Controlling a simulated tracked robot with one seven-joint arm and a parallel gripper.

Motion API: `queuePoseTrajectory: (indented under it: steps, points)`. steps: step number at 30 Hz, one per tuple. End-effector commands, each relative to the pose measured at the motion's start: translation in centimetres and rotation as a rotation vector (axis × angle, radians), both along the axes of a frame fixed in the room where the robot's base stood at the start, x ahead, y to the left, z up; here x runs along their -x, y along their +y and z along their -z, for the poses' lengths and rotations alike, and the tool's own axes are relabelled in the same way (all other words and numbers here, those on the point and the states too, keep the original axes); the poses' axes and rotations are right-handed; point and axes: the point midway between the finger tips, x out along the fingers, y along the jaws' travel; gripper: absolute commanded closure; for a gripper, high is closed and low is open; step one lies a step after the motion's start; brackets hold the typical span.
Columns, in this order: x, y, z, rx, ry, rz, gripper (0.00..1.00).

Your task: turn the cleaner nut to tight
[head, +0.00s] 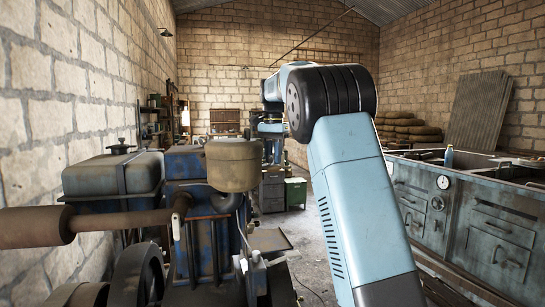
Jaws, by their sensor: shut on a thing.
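The engine (190,215) stands at the left in the head view, blue and rusty. A tan canister (234,168), which looks like the air cleaner, sits upright at its upper right. I cannot make out the cleaner nut, or whether it is loose or tight. My blue arm rises from the lower right to a black joint and bends away from the camera. Small blue parts of my arm show just right of the canister and beyond it. The fingers of my gripper do not show, so its contact with the nut cannot be seen.
A dark tank with a black cap (120,147) stands at the engine's left. A rusty pipe (85,226) crosses in front at the left. A metal workbench (470,215) with drawers fills the right. Stacked sacks (408,130) and a green cabinet (295,192) stand farther back.

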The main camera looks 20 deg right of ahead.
Motion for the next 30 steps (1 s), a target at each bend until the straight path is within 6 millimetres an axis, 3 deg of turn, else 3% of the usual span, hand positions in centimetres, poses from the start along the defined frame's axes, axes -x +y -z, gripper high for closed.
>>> queuePoseTrajectory:
  steps: [18,30]
  points:
    - [-0.05,0.12,-0.06,-0.001,-0.003,0.552,1.0]
    - [-0.07,0.18,-0.09,-0.003,-0.004,0.749,1.0]
